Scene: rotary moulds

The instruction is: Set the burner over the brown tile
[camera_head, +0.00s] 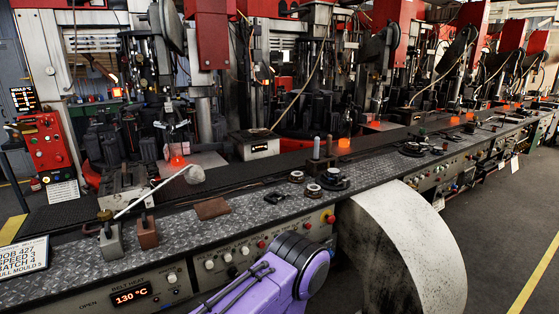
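The brown tile (212,208) lies flat on the checkered metal top of the bench, left of centre, with nothing on it. A dark round piece with a raised ring (334,181) sits on the bench to the right and may be the burner; I cannot tell for sure. A small flat black piece (277,198) lies between the two. Neither of my grippers is in view, so I cannot see whether they are open or hold anything.
A brown block with a handle (147,233) and a grey block (110,241) stand at the left. Bare bench surrounds the tile.

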